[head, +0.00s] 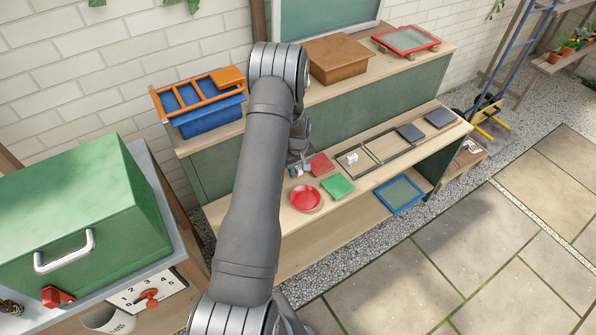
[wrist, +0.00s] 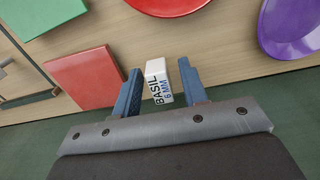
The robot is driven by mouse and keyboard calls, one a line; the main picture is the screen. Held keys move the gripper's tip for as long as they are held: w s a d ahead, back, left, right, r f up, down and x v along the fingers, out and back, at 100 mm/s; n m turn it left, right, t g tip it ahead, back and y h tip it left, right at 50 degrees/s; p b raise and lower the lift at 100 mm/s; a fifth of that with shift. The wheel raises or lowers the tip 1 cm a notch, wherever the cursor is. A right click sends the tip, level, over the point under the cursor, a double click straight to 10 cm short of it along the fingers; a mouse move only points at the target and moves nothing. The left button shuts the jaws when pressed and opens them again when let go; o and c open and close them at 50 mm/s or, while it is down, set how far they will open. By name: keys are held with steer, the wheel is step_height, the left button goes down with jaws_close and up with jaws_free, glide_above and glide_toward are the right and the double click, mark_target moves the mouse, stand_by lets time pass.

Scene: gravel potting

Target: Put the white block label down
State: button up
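The white block label (wrist: 157,80), printed "BASIL 6 MM", is between the two blue fingers of my gripper (wrist: 158,82) in the wrist view. A small gap shows on each side of it, so the fingers are open around it. It is near the bench's front edge in that view; I cannot tell whether it rests on the wood. In the head view my gripper (head: 298,160) is low over the bench and partly hidden by my arm. A second small white block (head: 352,158) sits by the dark frame (head: 368,152).
Around the gripper lie a red square tile (wrist: 86,77), a green tile (head: 338,186), a red round dish (head: 305,198) and a purple round dish (wrist: 292,25). Dark square tiles (head: 441,118) lie farther right. A blue-framed sieve (head: 400,194) is lower down. A green box (head: 85,210) stands left.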

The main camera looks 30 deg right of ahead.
mark_target(298, 167)
step_height(298, 167, up, 11)
stand_by(0.3)
step_height(298, 167, down, 12)
steer(key=shift+f, duration=0.2)
step_height(298, 167, up, 2)
steer(key=shift+r, duration=0.85)
